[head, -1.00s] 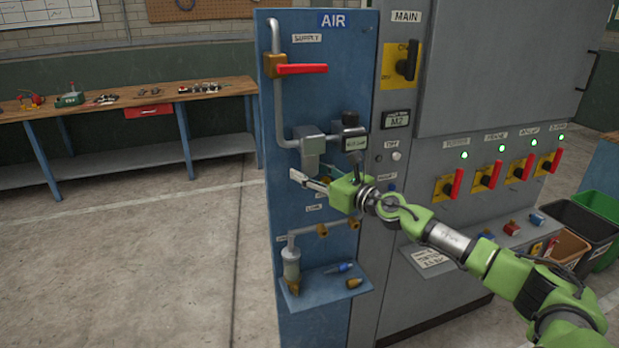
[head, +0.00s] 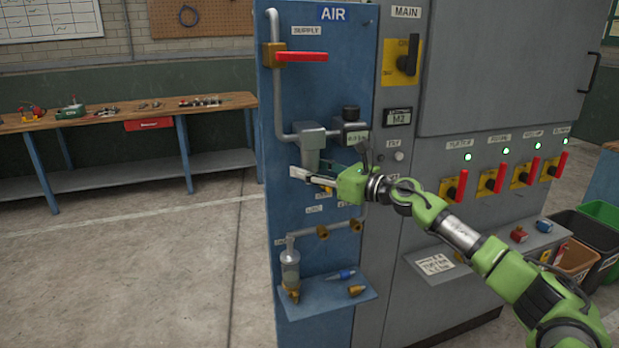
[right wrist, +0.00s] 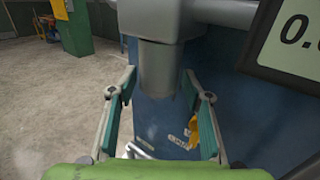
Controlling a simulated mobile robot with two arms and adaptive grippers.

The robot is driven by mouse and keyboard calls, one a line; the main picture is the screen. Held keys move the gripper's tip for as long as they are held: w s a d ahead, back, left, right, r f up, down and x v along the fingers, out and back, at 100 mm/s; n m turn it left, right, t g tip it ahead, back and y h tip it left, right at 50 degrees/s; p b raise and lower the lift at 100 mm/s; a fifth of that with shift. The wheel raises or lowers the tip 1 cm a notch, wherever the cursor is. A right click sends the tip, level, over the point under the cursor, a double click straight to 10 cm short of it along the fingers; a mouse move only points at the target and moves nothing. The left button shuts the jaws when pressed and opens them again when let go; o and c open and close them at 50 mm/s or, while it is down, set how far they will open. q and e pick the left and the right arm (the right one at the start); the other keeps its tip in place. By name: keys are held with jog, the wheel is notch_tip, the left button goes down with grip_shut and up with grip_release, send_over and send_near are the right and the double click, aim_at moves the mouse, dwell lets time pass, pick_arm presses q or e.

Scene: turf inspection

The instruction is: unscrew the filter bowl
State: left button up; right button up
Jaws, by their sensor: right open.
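The filter bowl, a plain grey cylinder (head: 311,159), hangs under the grey filter head (head: 313,135) on the blue air panel. My right gripper (head: 308,179) is open at its lower part, coming from the right. In the right wrist view the gripper's (right wrist: 158,76) two teal-padded fingers stand on either side of the lower bowl (right wrist: 157,64), with gaps visible. Whether a pad touches it is unclear. A second, translucent bowl (head: 290,267) with a brass tip hangs on the lower pipe. My left gripper is out of view.
A gauge box (head: 356,138) sits right beside the filter; its display (right wrist: 293,35) looms close to the right finger. A red supply lever (head: 302,57) is above. A small blue shelf (head: 325,297) holds loose fittings below. Floor to the left is clear.

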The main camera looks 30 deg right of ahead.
jog(key=shift+f+n+y+b, duration=0.15)
jog(key=shift+n+y+b, duration=0.15)
jog(key=shift+b, duration=0.3)
jog(key=shift+y+b, duration=0.3)
jog(key=shift+b, duration=0.4)
jog(key=shift+d+n+g+y+b, duration=0.1)
jog(key=shift+n+g+y+b, duration=0.2)
jog(key=shift+n+g+b, duration=0.1)
jog(key=shift+y+b, duration=0.3)
jog(key=shift+n+g+b, duration=0.3)
jog(key=shift+n+b, duration=0.05)
jog(key=shift+n, duration=0.05)
jog(key=shift+w+n+y, duration=0.1)
jog(key=shift+n+y, duration=0.2)
jog(key=shift+y, duration=0.3)
jog(key=shift+a+n+g+y, duration=0.2)
jog(key=shift+n+g+y, duration=0.2)
jog(key=shift+g+y, duration=0.15)
jog(key=shift+r, duration=0.25)
